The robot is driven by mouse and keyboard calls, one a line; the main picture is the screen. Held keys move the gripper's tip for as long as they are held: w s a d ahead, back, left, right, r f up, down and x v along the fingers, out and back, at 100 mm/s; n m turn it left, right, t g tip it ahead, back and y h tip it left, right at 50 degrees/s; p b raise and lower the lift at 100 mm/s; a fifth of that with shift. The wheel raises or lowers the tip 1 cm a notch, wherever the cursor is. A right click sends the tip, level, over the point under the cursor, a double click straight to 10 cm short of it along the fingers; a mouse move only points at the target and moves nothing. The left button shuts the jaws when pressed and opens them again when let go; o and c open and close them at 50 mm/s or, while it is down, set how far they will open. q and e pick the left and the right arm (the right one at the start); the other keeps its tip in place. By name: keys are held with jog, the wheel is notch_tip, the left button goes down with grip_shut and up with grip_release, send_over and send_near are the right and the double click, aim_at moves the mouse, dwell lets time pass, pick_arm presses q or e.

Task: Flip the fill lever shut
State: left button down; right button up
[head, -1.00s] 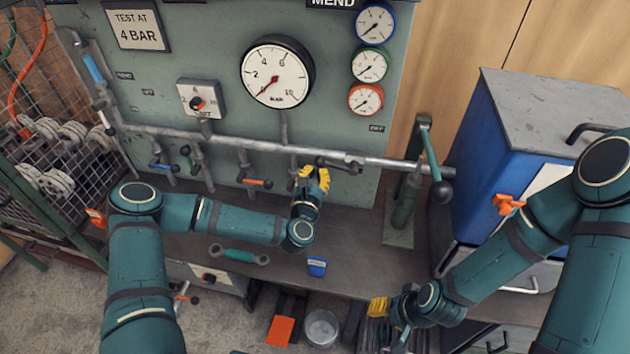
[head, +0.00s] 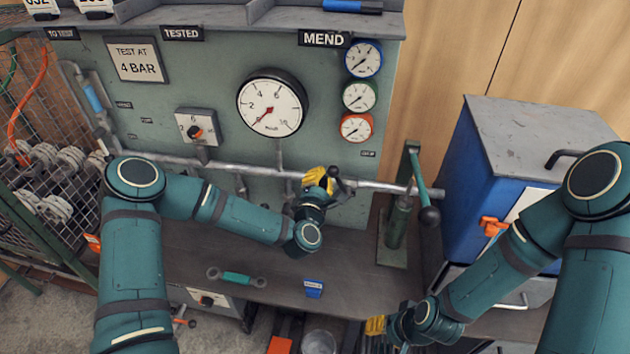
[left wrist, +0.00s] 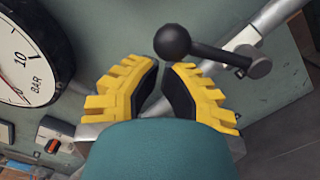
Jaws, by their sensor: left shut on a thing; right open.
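The fill lever seems to be the black lever (head: 340,178) with a ball knob at the right part of the grey pipe. In the left wrist view the lever (left wrist: 215,54) runs from its hub at the right to its knob at the fingertips. My left gripper (head: 323,176) has its yellow fingers close together at the knob; in the left wrist view the fingers (left wrist: 162,72) are shut at the knob, though the exact contact is hard to see. My right gripper (head: 382,326) is open and low at the bench's front edge, away from the lever.
The grey pipe (head: 270,172) crosses the board below the large gauge (head: 272,105). A green pump (head: 400,215) with a ball-ended handle stands right of the lever. A green-handled tool (head: 237,278) and a blue block (head: 314,289) lie on the bench (head: 200,245).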

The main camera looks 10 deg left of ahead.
aim_at(335, 172)
pick_arm(q)
jog(key=shift+d+r+m, duration=0.55)
jog(key=shift+d+m, duration=0.25)
jog(key=shift+m, duration=0.3)
jog(key=shift+d+r+m, duration=0.5)
jog(key=shift+d+m, duration=0.3)
jog(key=shift+m, duration=0.3)
pick_arm(e)
jog(key=shift+f, duration=0.1)
